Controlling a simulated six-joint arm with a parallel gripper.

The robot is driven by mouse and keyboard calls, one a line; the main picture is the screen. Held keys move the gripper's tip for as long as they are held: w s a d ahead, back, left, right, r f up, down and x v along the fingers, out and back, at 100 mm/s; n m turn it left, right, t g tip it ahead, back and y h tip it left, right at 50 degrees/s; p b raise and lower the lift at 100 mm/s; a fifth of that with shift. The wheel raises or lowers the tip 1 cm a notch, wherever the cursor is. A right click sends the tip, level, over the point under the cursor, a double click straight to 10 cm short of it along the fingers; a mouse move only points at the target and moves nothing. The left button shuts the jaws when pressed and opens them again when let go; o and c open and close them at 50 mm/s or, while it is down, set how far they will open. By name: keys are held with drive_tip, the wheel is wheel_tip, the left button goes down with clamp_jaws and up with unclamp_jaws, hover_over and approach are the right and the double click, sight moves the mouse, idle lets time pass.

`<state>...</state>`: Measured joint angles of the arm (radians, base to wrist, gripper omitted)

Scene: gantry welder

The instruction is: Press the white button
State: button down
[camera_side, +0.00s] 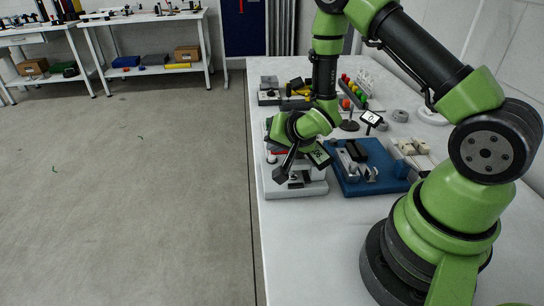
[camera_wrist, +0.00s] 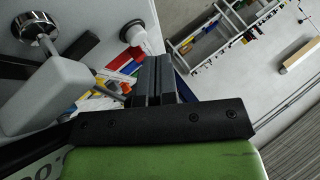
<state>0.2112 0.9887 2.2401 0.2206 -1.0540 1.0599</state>
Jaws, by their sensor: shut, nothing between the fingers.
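My gripper (camera_side: 281,176) is at the left edge of the table, angled down and to the left over the white-based device (camera_side: 300,189). In the wrist view its dark fingers (camera_wrist: 155,78) are together, with nothing held. A small round white part with a dark ring (camera_wrist: 132,33) shows just beyond the fingertips, apart from them in the picture; I cannot tell for sure that it is the white button. My wrist and gripper hide much of the device in the side view, and no button can be made out there.
A blue fixture (camera_side: 367,170) with metal parts stands just right of the device. A white block (camera_wrist: 48,92) and a silver knob (camera_wrist: 34,30) are close at left in the wrist view. Colored pegs (camera_side: 352,91) stand farther back. Open floor (camera_side: 140,200) lies left of the table.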

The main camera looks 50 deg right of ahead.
drive_tip(key=shift+s+d+r, duration=0.1)
drive_tip(key=shift+s+r, duration=0.05)
drive_tip(key=shift+r, duration=0.85)
drive_tip(key=shift+s+d+r, duration=0.1)
drive_tip(key=shift+r, duration=0.9)
drive_tip(key=s+a+r+n+g, duration=0.1)
drive_tip(key=s+a+r, duration=0.15)
drive_tip(key=r, duration=0.55)
drive_tip(key=s+a+r+n, duration=0.2)
drive_tip(key=s+r, duration=0.1)
drive_tip(key=r, duration=0.5)
drive_tip(key=s+a+r+n+y, duration=0.1)
drive_tip(key=s+a+r, duration=0.1)
drive_tip(key=s, duration=0.5)
drive_tip(key=s+a+r+n+g+y, duration=0.1)
drive_tip(key=s+a+r+n+y, duration=0.1)
drive_tip(key=s, duration=0.5)
drive_tip(key=shift+s+a+r+n, duration=0.35)
drive_tip(key=shift+a+r, duration=0.3)
drive_tip(key=shift+r, duration=0.2)
